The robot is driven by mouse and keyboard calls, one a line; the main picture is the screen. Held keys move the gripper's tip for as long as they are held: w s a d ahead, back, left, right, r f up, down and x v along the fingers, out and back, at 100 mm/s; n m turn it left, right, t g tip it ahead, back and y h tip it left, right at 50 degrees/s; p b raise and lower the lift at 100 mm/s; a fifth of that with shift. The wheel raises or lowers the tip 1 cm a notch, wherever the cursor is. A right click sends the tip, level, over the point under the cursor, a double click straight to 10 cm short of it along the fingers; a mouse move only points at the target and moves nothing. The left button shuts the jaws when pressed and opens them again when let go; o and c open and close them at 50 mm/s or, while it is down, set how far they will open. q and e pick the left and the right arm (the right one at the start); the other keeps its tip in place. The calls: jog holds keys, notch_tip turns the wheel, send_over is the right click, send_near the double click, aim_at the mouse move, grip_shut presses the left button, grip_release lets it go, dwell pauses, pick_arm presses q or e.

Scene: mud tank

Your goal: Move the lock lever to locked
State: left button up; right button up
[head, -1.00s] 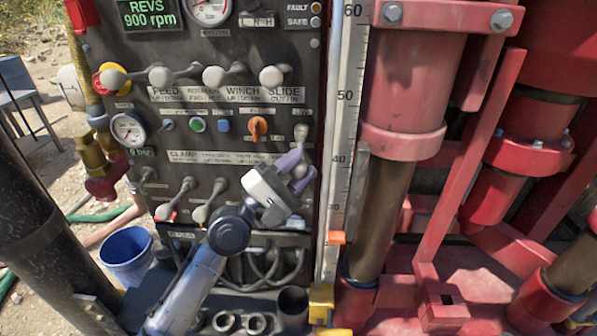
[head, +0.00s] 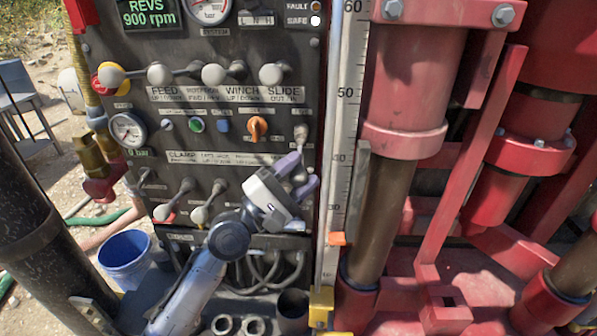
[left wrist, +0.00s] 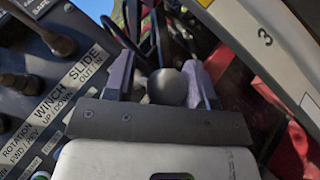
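The control panel (head: 232,150) fills the left half of the head view. My left gripper (head: 299,172) is at its lower right side, with purple fingers pointing up and right. A small grey lever (head: 301,131) stands just above the fingers. In the left wrist view a rounded grey knob (left wrist: 168,87) lies between the two fingers of my left gripper (left wrist: 160,82). A gap shows on the knob's left side, so the fingers look open around it. I cannot read a lock label, and the gripper partly hides that corner. My right gripper is not in view.
Several grey-knobbed levers (head: 214,74) run along the panel's top row. Two more levers (head: 199,214) stand left of my gripper. An orange knob (head: 257,127) is above it. A vertical scale (head: 343,130) and red machinery (head: 415,80) stand close on the right.

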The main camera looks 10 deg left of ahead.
pick_arm(q)
jog(key=shift+o, duration=0.6)
jog(key=shift+r, duration=0.1)
jog(key=shift+s+a, duration=0.15)
jog(key=shift+a, duration=0.05)
jog(key=b+v, duration=0.3)
jog(key=v, duration=1)
jog(key=shift+f, duration=0.2)
jog(key=shift+s+a, duration=0.1)
